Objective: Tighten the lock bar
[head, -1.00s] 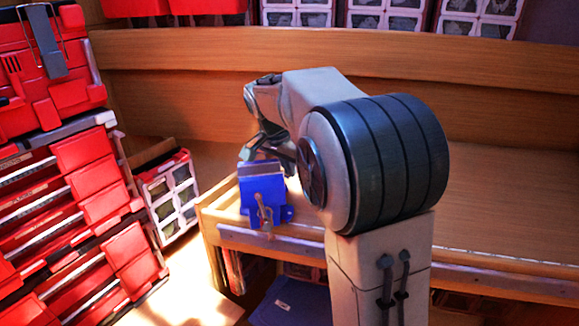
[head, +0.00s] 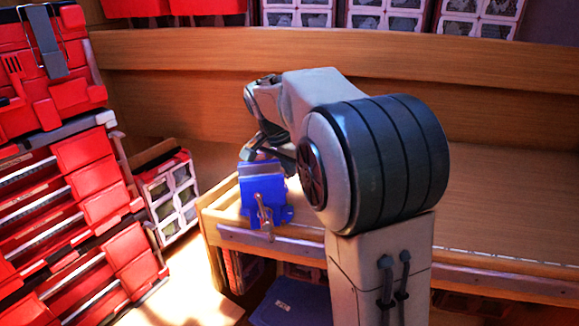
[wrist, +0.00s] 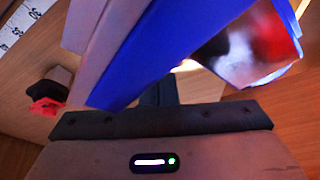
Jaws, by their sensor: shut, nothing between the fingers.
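A blue vise (head: 262,187) with grey jaws sits at the left front corner of the wooden bench. Its metal bar handle (head: 263,212) hangs at the front, slightly tilted. My gripper (head: 250,152) is just behind and above the vise, partly hidden by it, and is shut and empty. In the wrist view the blue vise (wrist: 185,45) is very close and fills the upper middle, beside a pale grey jaw face (wrist: 105,45). A dark finger part (wrist: 158,93) shows below it; the fingertips are hidden. I cannot tell whether my gripper touches the vise.
Red tool cases (head: 75,190) are stacked at the left, close to the bench. A red and white bin (head: 172,195) stands between them and the bench. A wooden backboard (head: 200,65) runs behind. The bench top (head: 500,205) is clear at the right.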

